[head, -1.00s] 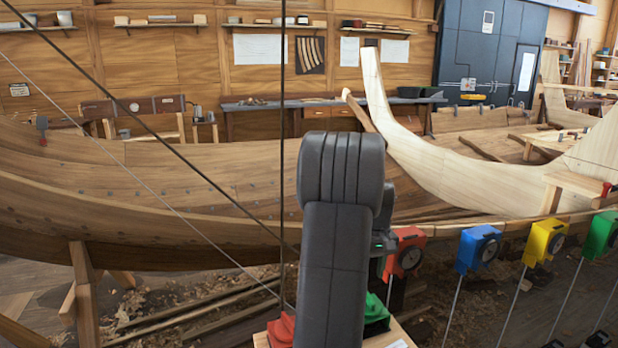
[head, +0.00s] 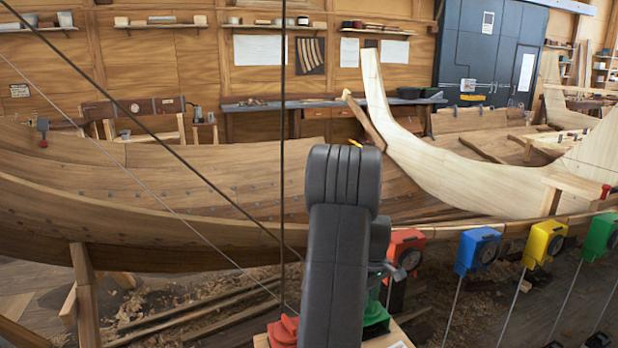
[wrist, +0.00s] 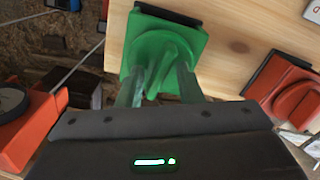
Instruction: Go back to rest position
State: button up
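My gripper (wrist: 158,76) shows in the wrist view with its two fingers apart, one on each side of the upright fin of a green block (wrist: 190,42). A gap seems to show between the fin and the fingers, so I see no grip on it. The green block stands on a light wooden board (wrist: 235,20). In the head view the green block (head: 376,312) is partly hidden behind my dark arm, and my gripper is mostly hidden there too.
A red block (head: 283,330) sits on the same board, left of my arm. Red (head: 405,248), blue (head: 477,250), yellow (head: 544,243) and green (head: 600,235) boxes on thin poles stand to the right. The planked hull (head: 200,180) lies ahead; thin ropes cross at left.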

jog(key=n, duration=0.4)
jog(key=shift+n, duration=0.3)
jog(key=shift+r, duration=0.1)
